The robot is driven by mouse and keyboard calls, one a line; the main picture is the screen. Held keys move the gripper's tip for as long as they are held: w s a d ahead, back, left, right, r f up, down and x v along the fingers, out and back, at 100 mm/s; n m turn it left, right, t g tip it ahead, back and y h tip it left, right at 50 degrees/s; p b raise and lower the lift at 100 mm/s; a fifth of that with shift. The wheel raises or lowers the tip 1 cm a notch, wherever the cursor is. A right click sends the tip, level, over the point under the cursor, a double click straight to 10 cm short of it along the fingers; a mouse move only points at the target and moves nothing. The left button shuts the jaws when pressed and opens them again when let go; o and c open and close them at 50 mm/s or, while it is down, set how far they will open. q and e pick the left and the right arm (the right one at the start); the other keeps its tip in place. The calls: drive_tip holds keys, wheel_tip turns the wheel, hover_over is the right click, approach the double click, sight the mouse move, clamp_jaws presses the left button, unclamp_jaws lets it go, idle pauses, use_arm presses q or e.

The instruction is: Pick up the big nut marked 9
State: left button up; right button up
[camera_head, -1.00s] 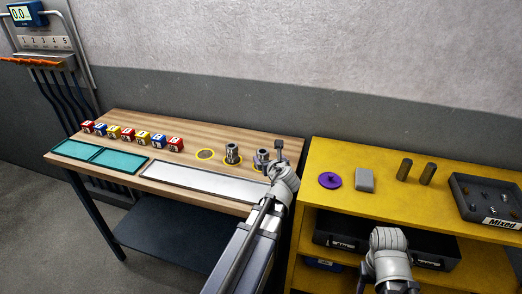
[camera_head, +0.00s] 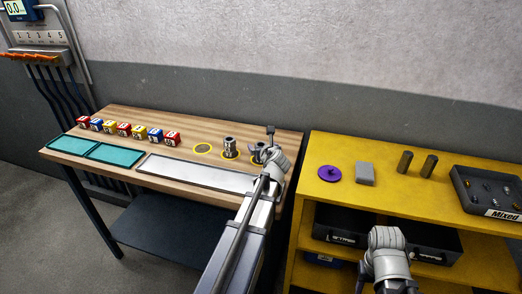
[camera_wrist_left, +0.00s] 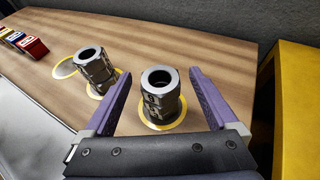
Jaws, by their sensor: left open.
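Two big grey metal nuts stand upright on the wooden bench. One nut (camera_wrist_left: 160,96) is between the open fingers of my left gripper (camera_wrist_left: 154,82), apart from both, inside a yellow ring; dark marks show on its side, but I cannot read a 9 for sure. The other nut (camera_wrist_left: 95,68) stands to its left, also with marks I cannot read. In the head view the left nut (camera_head: 230,147) is clear, and the right nut (camera_head: 257,153) is partly hidden by my left gripper (camera_head: 269,141). My right gripper is not visible; only part of that arm shows.
An empty yellow ring (camera_head: 203,148) lies left of the nuts. Several coloured blocks (camera_head: 124,129) line the bench's back left. A pale tray (camera_head: 195,173) and teal mats (camera_head: 107,152) lie in front. A yellow shelf unit (camera_head: 400,200) stands to the right.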

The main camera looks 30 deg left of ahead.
use_arm(q)
clamp_jaws()
idle(0.8)
